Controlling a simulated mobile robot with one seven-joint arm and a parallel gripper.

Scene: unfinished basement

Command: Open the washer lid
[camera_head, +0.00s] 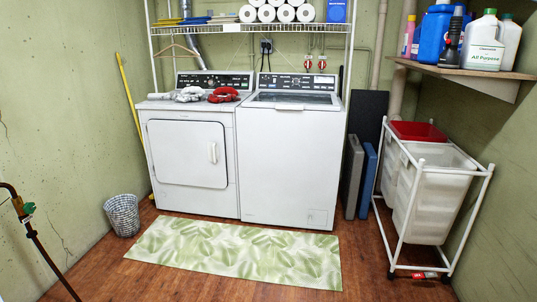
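The white top-loading washer (288,160) stands against the back wall, right of centre. Its lid (293,98) lies flat on top, below the dark control panel (297,82), and looks shut. Nothing appears to rest on the lid. My gripper is not in view.
A white dryer (188,160) stands left of the washer, with red cloth (223,95) and grey cloth (189,94) on top. A leaf-patterned mat (235,252) lies in front. A laundry cart (440,190) stands right, a basket (122,216) left.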

